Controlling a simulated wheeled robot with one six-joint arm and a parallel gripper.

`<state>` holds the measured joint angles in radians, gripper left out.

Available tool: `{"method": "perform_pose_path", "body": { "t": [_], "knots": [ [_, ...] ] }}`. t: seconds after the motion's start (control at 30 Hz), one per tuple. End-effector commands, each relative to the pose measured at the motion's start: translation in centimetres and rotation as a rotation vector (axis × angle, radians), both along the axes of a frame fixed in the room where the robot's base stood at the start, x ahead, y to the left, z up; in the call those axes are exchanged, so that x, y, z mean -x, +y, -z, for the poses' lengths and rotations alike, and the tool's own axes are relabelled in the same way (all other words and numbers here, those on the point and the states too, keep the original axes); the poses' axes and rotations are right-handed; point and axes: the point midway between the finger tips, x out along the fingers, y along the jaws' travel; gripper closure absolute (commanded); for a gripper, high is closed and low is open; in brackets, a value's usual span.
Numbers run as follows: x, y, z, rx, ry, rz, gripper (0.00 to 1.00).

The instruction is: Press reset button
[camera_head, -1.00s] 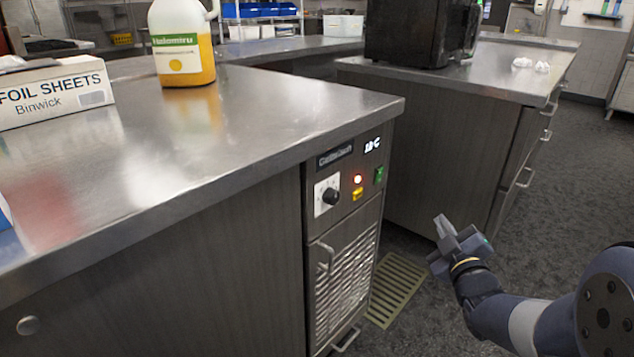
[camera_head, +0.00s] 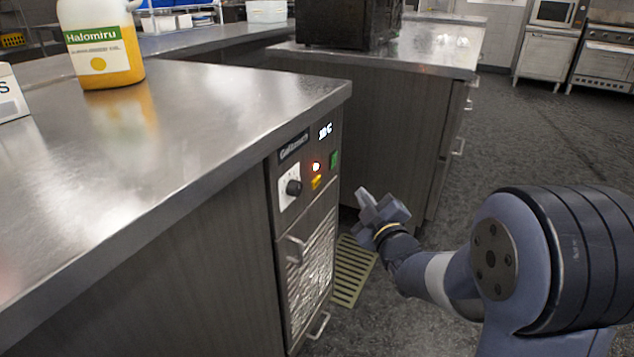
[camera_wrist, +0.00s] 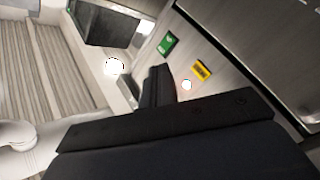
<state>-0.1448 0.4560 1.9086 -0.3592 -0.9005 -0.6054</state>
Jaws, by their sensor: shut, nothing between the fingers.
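The control panel (camera_head: 309,165) is on the end face of a steel counter unit. Which of these is the reset button cannot be read. My gripper (camera_head: 366,201) is shut and empty, to the right of the panel and lower, apart from it. In the wrist view, the gripper fingers (camera_wrist: 154,90) show in front of the green switch (camera_wrist: 168,43), the yellow piece (camera_wrist: 202,69) and the glowing lamp (camera_wrist: 186,85).
The steel counter (camera_head: 200,110) bears a yellow jug (camera_head: 105,55). A second counter (camera_head: 370,120) with a black appliance (camera_head: 348,22) stands behind. A floor grate (camera_head: 352,270) lies below my gripper. Open floor (camera_head: 540,140) extends to the right.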

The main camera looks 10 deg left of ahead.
Motion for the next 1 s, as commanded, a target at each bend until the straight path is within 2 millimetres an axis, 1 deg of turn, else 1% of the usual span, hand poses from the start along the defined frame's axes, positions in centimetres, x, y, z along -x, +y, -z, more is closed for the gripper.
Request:
{"method": "perform_pose_path", "body": {
  "t": [0.3, 0.5, 0.7, 1.0],
  "knots": [
    [-1.5, 4.3, -0.1, -0.001, 0.002, -0.004, 1.0],
    [-2.3, 6.4, 0.2, 0.0, -0.001, -0.002, 1.0],
    [-2.7, 7.4, 0.1, -0.001, 0.0, -0.001, 1.0],
    [-2.7, 7.5, 0.0, -0.001, 0.001, -0.001, 1.0]
  ]
}}
